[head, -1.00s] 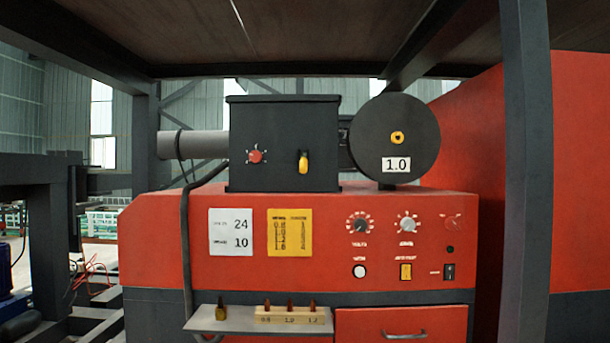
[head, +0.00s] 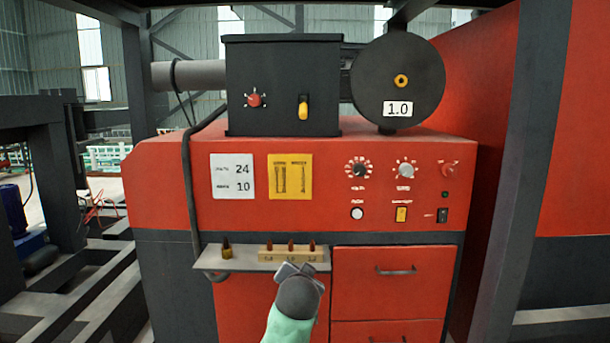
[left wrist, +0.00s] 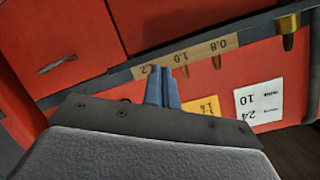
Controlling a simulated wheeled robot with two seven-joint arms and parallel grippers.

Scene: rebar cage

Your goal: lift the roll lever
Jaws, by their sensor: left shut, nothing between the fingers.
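A yellow lever (head: 303,108), which looks like the roll lever, is on the front of the black box (head: 284,85) on top of the red cabinet. It hangs downward in its slot. The left wrist view does not show it. My left gripper (head: 293,271) is in front of the shelf's nozzle block, well below the lever. In the left wrist view its fingers (left wrist: 163,88) are together and empty. My right gripper is in neither view.
A red knob (head: 253,100) is left of the lever and a black spool (head: 398,65) marked 1.0 is to the right. The shelf (head: 246,266) carries a brass nozzle (head: 227,248) and a wooden nozzle block (head: 270,256). A dark post (head: 530,150) stands at right.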

